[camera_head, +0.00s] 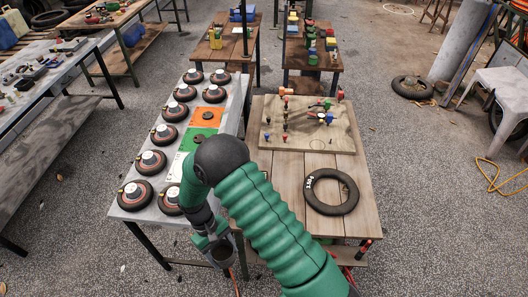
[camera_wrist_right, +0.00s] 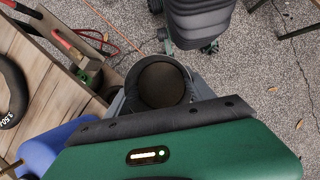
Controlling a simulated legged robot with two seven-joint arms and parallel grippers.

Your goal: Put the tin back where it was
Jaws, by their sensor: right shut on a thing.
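My right gripper (camera_head: 217,243) is low at the near end of the grey table, in the gap beside the wooden table. It is shut on a dark round tin (camera_head: 223,254), below the height of the table tops. In the right wrist view the tin (camera_wrist_right: 163,82) shows its dark round end between the grey fingers of my gripper (camera_wrist_right: 162,95). My arm covers part of the tables in the head view. My left gripper is in neither view.
The grey table (camera_head: 133,209) holds two rows of wheel-like discs and orange, green and white patches. The wooden table (camera_head: 290,190) holds a tyre (camera_head: 331,191) and a board (camera_head: 310,139) with coloured knobs. A red-handled tool (camera_wrist_right: 85,42) lies beside the wooden table's edge.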

